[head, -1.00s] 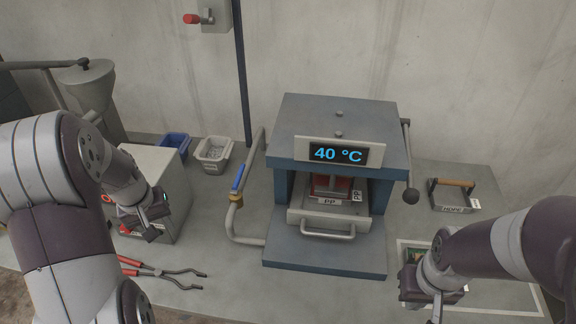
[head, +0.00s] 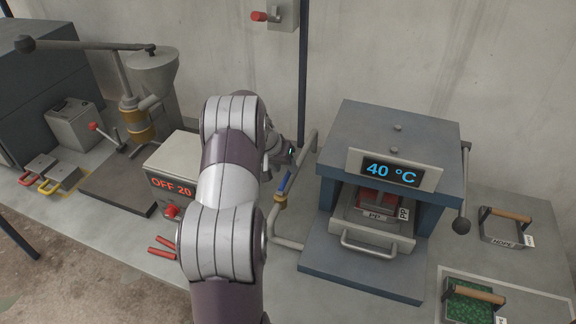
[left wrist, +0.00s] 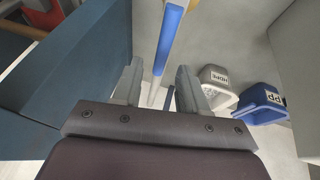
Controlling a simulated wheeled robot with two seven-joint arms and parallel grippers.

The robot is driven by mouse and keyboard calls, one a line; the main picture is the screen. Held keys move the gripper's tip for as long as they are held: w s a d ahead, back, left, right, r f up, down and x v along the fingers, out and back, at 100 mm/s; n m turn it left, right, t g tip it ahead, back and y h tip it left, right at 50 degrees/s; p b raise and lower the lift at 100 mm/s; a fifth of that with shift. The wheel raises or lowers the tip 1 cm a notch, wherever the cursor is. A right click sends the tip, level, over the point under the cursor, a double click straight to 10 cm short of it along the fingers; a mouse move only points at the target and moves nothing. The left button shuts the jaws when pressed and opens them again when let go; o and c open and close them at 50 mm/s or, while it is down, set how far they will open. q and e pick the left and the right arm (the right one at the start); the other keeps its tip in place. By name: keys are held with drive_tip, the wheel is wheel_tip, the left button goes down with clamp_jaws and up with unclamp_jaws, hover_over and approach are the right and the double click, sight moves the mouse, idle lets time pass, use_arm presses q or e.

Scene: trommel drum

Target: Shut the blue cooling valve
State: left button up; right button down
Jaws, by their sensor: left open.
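The blue valve lever (head: 284,184) sits on a brass valve body (head: 279,197) in the grey pipe (head: 276,225) left of the press. The lever lies roughly along the pipe, slanting upward. My left gripper (head: 288,153) is just above and behind the lever in the head view, partly hidden by my own arm. In the left wrist view my open left gripper (left wrist: 158,88) has the blue lever (left wrist: 168,40) ahead, in line with the gap between its fingers. Contact cannot be told. My right gripper is out of view.
The blue press (head: 395,135) with a 40 °C display stands right of the pipe. A grey control box (head: 172,160) reading OFF 20 is left of my arm. A grey bin (left wrist: 212,88) and a blue bin (left wrist: 262,103) show in the wrist view.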

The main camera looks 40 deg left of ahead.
use_arm(q)
drive_tip(key=shift+w+f, duration=0.3)
drive_tip(key=shift+f, duration=0.3)
drive_tip(key=shift+w+f, duration=0.1)
drive_tip(key=shift+f, duration=0.45)
drive_tip(key=shift+c, duration=0.2)
clamp_jaws()
